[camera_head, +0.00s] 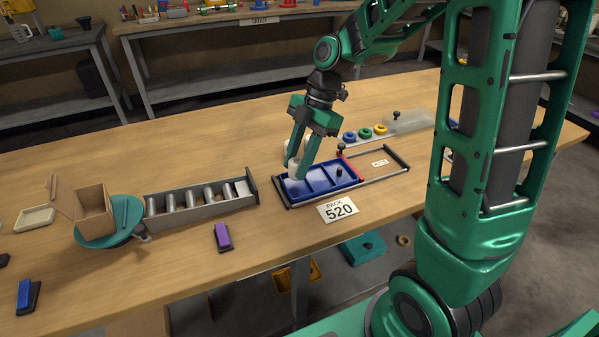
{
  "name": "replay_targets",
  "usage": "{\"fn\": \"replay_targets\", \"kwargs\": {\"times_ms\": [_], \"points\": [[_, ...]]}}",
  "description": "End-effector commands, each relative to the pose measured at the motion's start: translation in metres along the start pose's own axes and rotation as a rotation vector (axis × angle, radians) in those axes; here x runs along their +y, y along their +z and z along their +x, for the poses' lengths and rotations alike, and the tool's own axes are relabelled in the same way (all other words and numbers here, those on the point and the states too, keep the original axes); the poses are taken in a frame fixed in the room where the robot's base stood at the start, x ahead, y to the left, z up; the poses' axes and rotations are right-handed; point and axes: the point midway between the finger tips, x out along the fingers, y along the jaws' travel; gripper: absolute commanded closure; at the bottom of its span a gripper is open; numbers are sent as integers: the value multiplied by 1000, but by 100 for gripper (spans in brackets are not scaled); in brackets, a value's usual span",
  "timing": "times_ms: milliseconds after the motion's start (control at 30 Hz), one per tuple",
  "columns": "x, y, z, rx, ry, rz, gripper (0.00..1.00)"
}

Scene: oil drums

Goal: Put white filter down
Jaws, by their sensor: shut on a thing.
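My gripper (298,163) is in the middle of the wooden table, pointing down, with its fingers at the left end of a blue tray (322,183). It is shut on a white filter (294,169), which shows as a pale round piece between and beside the fingers. The filter is at the tray's left compartment; the fingers hide part of it, and I cannot tell whether it touches the tray floor. The blue tray has several compartments and a dark knob, and sits in a dark frame.
A metal rack with several grey cylinders (188,203) stands left of the tray. A card reading "PACK 520" (339,210) lies in front. A purple block (222,236), a wooden box (95,211) on a teal disc, and coloured rings (365,133) behind are also on the table.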

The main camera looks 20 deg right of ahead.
Motion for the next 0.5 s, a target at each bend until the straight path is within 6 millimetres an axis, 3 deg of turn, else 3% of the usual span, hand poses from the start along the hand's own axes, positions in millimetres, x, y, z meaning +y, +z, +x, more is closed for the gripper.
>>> {"fn": "replay_targets", "kwargs": {"times_ms": [300,500], "points": [[0,14,33,1,-3,2,92],[0,15,37,0,0,0,92]]}}
